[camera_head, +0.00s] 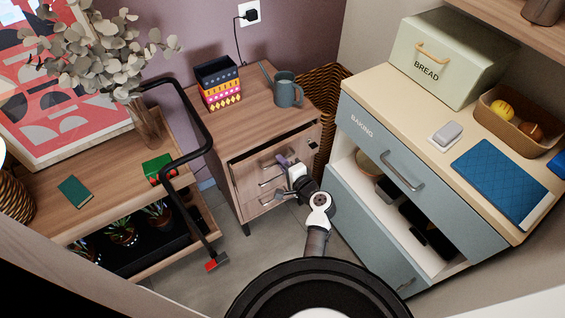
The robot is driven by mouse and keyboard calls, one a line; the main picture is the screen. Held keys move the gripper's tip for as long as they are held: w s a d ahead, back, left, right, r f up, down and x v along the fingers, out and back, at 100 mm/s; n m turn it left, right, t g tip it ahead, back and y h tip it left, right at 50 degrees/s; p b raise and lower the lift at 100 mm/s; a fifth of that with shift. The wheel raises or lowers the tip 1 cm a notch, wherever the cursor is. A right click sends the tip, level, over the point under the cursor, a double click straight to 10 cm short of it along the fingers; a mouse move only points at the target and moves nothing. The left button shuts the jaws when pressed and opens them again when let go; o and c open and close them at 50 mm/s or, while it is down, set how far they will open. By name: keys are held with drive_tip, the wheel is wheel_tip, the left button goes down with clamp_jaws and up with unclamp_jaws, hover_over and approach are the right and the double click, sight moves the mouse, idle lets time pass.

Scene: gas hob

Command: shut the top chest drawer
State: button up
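The wooden chest (228,130) stands in the middle, against the back wall. Its top drawer (247,168) is part-way out, with a dark gap showing between its front and the chest top. Lower drawer fronts with metal handles show below it. My gripper (284,162) is at the top drawer's front, near its handle, with my white arm reaching up from the bottom. The fingers are small and partly hidden, so I cannot tell whether they touch the drawer or are open or shut.
The blue cabinet (375,160) is close on the right. A black bent tube (186,158) crosses at left. Grey floor (255,262) is clear in front.

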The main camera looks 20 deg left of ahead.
sight(275, 154)
clamp_jaws()
drive_tip(key=x, duration=0.2)
drive_tip(key=r+b+x, duration=0.1)
drive_tip(key=x, duration=0.1)
drive_tip(key=shift+w+a, duration=0.1)
drive_tip(key=shift+r, duration=0.1)
drive_tip(key=shift+o, duration=2.1)
unclamp_jaws()
drive_tip(key=shift+a, duration=0.1)
